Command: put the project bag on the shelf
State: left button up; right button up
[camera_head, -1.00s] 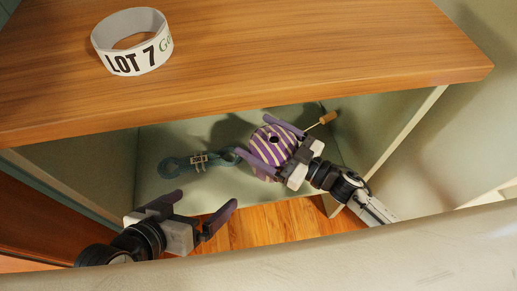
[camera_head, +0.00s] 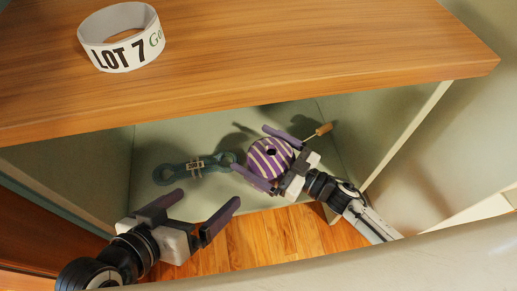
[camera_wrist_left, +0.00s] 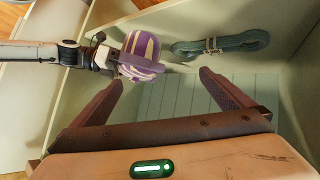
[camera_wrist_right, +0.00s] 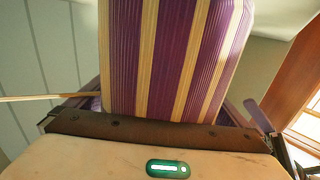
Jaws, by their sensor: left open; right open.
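The project bag is a rounded purple bag with cream stripes and a dark hole on top (camera_head: 270,158). It is in the lower compartment under the wooden top. It fills the right wrist view (camera_wrist_right: 175,55) and shows in the left wrist view (camera_wrist_left: 142,48). My right gripper (camera_head: 250,147) is open, with its fingers on either side of the bag; I cannot tell whether they touch it. My left gripper (camera_head: 208,200) is open and empty, in front of the compartment. The shelf is probably the wooden top board (camera_head: 300,60).
A teal twisted skein with a tag (camera_head: 194,168) lies left of the bag in the compartment. A thin stick with a wooden handle (camera_head: 323,129) is behind the bag. A white "LOT 7" band (camera_head: 122,55) stands on the top board, whose right part is clear.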

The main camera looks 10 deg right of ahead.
jog(key=shift+s+d+r, duration=0.1)
jog(key=shift+d+r, duration=0.05)
pick_arm(q)
jog(key=shift+s+a+f+g+y+p, duration=0.15)
jog(key=shift+a+f+g+y+p, duration=0.2)
jog(key=shift+f+p, duration=0.4)
jog(key=shift+s+a+f+g+y+p, duration=0.15)
jog(key=shift+a+f+y+p, duration=0.2)
jog(key=shift+a+f+p, duration=0.3)
pick_arm(e)
jog(key=v, duration=1.1)
jog(key=shift+s+d, duration=0.25)
pick_arm(q)
jog(key=shift+d+r, duration=0.1)
jog(key=shift+r, duration=0.05)
